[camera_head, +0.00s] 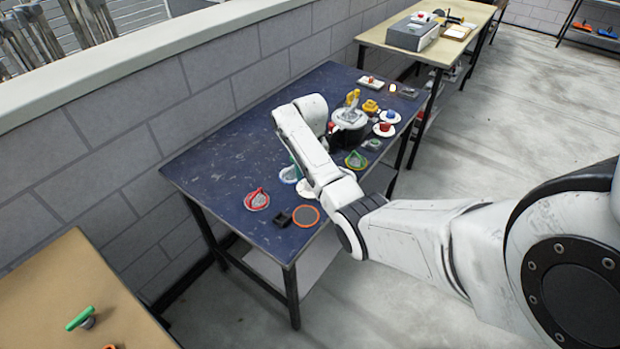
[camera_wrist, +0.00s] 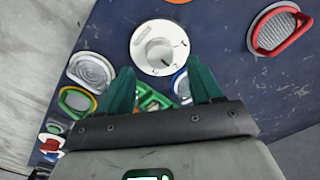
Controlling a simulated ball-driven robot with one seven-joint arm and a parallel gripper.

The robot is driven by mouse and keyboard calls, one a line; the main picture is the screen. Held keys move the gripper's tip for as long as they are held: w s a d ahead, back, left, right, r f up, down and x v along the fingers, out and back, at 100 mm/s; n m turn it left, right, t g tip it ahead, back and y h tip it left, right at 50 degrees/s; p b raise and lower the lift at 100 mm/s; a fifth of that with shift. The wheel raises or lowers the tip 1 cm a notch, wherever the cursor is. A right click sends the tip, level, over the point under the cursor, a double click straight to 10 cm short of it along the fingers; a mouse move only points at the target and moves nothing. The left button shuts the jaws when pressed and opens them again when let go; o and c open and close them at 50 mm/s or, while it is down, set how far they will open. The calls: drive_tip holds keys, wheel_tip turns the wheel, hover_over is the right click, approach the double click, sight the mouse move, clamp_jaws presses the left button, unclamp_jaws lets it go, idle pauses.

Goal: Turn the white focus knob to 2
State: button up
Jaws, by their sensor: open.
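The white focus knob is a round white dial (camera_wrist: 160,47) with dark markings, lying on the dark blue table (camera_head: 230,150). In the wrist view it sits just beyond my fingertips. My gripper (camera_wrist: 163,78) is open, its two green fingers apart and empty, with the dial ahead of and between them. The dial's marks are too small to read surely.
A red-rimmed part (camera_head: 256,199), an orange-rimmed disc (camera_head: 305,216) and a small black block (camera_head: 281,219) lie near the dial. Several knobs and a white round device (camera_head: 348,117) crowd the table's far end. The table's left part is clear. A block wall runs behind.

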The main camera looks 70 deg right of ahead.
wheel_tip(320, 180, up, 7)
drive_tip(key=shift+f, duration=0.15)
idle(0.6)
drive_tip(key=s+a+f+n, duration=0.1)
drive_tip(key=a+f, duration=0.2)
drive_tip(key=a, duration=0.4)
drive_tip(key=a+f+n, duration=0.2)
drive_tip(key=a+f, duration=0.1)
drive_tip(key=a, duration=0.5)
drive_tip(key=s+a+f+n, duration=0.1)
drive_tip(key=a+f, duration=0.3)
drive_tip(key=a, duration=0.4)
drive_tip(key=shift+s+n+t, duration=0.3)
drive_tip(key=s+a+r+n, duration=0.1)
drive_tip(key=s+a+n, duration=0.3)
drive_tip(key=s+a, duration=0.8)
drive_tip(key=s, duration=0.3)
drive_tip(key=shift+r+n+b, duration=0.2)
drive_tip(key=shift+n+b, duration=0.1)
drive_tip(key=shift+n, duration=0.1)
drive_tip(key=shift+a, duration=0.1)
